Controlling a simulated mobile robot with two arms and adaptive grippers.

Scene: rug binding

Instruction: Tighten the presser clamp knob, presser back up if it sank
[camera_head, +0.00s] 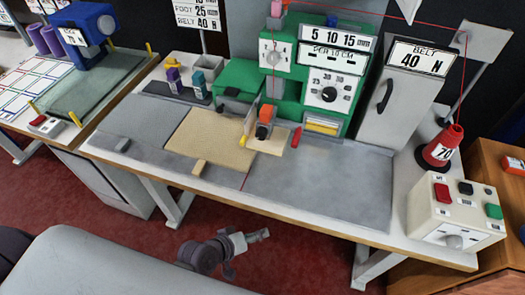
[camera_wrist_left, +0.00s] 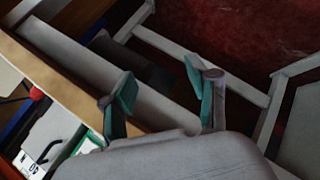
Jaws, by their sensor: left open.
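The green machine (camera_head: 235,78) stands at the back of the grey-topped table. An orange knob-like part (camera_head: 265,114) sits low on its front, above a tan rug piece (camera_head: 212,140); I cannot tell for sure that it is the presser clamp knob. A small red part (camera_head: 296,137) is to its right. A dial with a black knob (camera_head: 328,94) is on the machine's face. The presser's height is too small to judge. My left gripper (camera_head: 257,237) is in front of the table, well away from the machine. In the left wrist view its teal-padded fingers (camera_wrist_left: 163,98) are apart and empty. My right gripper is out of view.
A grey box labelled BELT 40 N (camera_head: 402,105) stands right of the machine. A red cone of thread (camera_head: 441,146) and a control box (camera_head: 456,212) with buttons are at the table's right end. The grey front right tabletop (camera_head: 325,185) is clear.

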